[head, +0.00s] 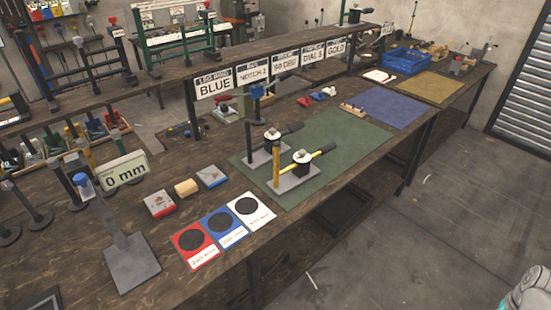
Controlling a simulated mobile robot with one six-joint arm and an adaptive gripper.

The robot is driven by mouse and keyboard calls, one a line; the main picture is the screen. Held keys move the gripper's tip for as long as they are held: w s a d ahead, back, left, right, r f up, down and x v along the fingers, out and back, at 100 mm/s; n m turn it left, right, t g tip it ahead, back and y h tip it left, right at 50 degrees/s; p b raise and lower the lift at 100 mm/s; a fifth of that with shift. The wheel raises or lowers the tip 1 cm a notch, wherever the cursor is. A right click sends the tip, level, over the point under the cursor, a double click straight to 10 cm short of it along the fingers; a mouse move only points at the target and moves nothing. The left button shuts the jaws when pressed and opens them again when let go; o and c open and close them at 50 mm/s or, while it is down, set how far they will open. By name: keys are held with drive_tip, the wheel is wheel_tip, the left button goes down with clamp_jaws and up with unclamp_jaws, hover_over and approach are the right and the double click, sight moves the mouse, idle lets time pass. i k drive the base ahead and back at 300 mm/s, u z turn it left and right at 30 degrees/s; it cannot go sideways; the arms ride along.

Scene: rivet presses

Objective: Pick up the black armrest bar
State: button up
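Two small stands with grey base plates are on the green mat (335,150). The rear stand has a black post (250,143) and a black bar (292,129) that sticks out to the right past a white-topped block (272,135). This looks like the black armrest bar, though its details are small. The front stand has a yellow post (276,165), another white-topped block (302,157) and a yellow bar with a black end (325,149). My gripper is not in view; only a pale part of my own arm shows at the lower right corner.
Red, blue and white cards (222,238) lie by the bench's front edge. A post with a "0 mm" sign (123,171) stands at left. A raised shelf with label signs (285,66) runs behind the mat. A blue crate (404,61) sits farther back. The floor at right is mostly clear.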

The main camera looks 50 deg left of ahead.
sight(256, 160)
drive_tip(key=u, duration=1.7)
